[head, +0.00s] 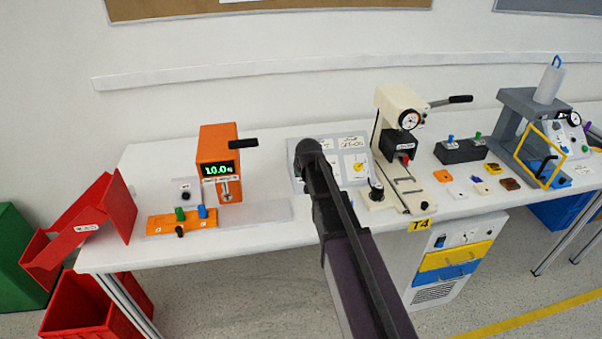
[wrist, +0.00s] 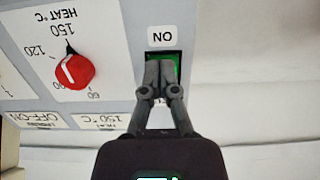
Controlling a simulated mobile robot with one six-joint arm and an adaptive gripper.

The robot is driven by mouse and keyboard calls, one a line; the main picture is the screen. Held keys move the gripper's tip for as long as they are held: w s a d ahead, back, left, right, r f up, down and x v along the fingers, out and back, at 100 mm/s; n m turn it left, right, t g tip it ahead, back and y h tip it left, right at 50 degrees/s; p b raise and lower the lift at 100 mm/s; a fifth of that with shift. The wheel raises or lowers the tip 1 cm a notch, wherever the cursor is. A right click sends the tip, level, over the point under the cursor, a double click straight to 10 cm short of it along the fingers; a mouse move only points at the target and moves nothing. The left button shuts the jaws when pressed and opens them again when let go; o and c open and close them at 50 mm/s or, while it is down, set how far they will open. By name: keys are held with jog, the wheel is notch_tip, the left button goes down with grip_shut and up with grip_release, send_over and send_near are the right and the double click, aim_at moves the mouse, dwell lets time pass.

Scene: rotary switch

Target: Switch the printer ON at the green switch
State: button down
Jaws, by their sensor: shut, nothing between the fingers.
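In the wrist view the green switch (wrist: 164,55) sits in a dark frame on a light grey panel (wrist: 108,18). An upside-down "ON" label (wrist: 162,37) is just above it in the picture. My gripper (wrist: 162,70) is shut and empty, its fingertips over the middle and lower part of the switch. They cover much of it, along with part of a label below. I cannot tell whether they touch it or which way it is tipped. In the head view my arm hides the switch and my fingertips; the grey control box (head: 355,150) shows behind it.
A red heat knob (wrist: 74,72) is left of the switch in the wrist view. In the head view, an orange device (head: 218,160) stands left of my arm and a cream press (head: 392,110) right of it. The white table (head: 255,255) has free room in front.

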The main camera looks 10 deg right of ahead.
jog(key=shift+a+r+p, duration=0.15)
jog(key=shift+r+p, duration=0.65)
dwell(0.4)
jog(key=shift+s+r+p, duration=0.45)
jog(key=shift+r+p, duration=0.05)
jog(key=s+f+p+v, duration=0.1)
jog(key=s+p+v, duration=0.1)
jog(key=p+v, duration=0.6)
jog(key=v, duration=0.4)
jog(key=shift+s+f+p, duration=0.2)
jog(key=shift+s+p, duration=0.15)
jog(key=s+d+f+g, duration=0.1)
jog(key=s+g, duration=0.2)
jog(key=s, duration=0.7)
jog(key=s+d+f+g, duration=0.1)
jog(key=s+f+g, duration=0.1)
jog(key=s, duration=0.7)
jog(key=shift+s+d+g, duration=0.25)
jog(key=shift+s+g, duration=0.15)
jog(key=shift+g, duration=0.4)
